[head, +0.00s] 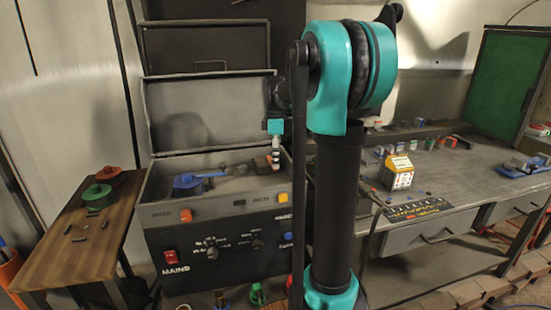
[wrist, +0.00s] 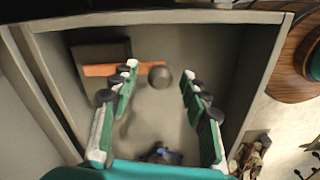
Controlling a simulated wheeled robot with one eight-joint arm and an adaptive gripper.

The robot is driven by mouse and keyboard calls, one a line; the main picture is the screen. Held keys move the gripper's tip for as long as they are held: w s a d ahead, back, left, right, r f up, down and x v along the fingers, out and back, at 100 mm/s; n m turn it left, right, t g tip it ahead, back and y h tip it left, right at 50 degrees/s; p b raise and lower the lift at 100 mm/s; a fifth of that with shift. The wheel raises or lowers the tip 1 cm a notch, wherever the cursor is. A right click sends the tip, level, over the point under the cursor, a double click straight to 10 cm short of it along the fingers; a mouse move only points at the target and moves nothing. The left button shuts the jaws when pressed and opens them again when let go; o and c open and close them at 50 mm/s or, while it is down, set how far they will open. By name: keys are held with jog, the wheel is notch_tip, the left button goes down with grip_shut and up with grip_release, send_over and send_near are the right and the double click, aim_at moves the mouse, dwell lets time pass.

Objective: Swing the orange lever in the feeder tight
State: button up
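In the wrist view an orange lever (wrist: 100,70) lies across the upper left inside a grey open box (wrist: 275,75). A round grey knob (wrist: 160,76) is at its right end. My gripper (wrist: 160,72) is open and seems empty, its two green-padded fingers spread with the knob between their tips in the picture. The left fingertip overlaps the lever; I cannot tell whether it touches. In the head view my gripper (head: 275,155) is low over the right part of the open box (head: 180,213). A blue lever (head: 197,180) is in its left part.
The box's raised lid (head: 190,105) stands behind. A wooden side table (head: 70,230) with a red and a green round piece is left. A grey workbench (head: 450,185) with a yellow-orange block (head: 400,172) and small items is right. The MAINS panel (head: 225,262) is at front.

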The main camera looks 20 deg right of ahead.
jog(key=shift+r, duration=0.1)
notch_tip(320, 180, up, 12)
dwell(0.5)
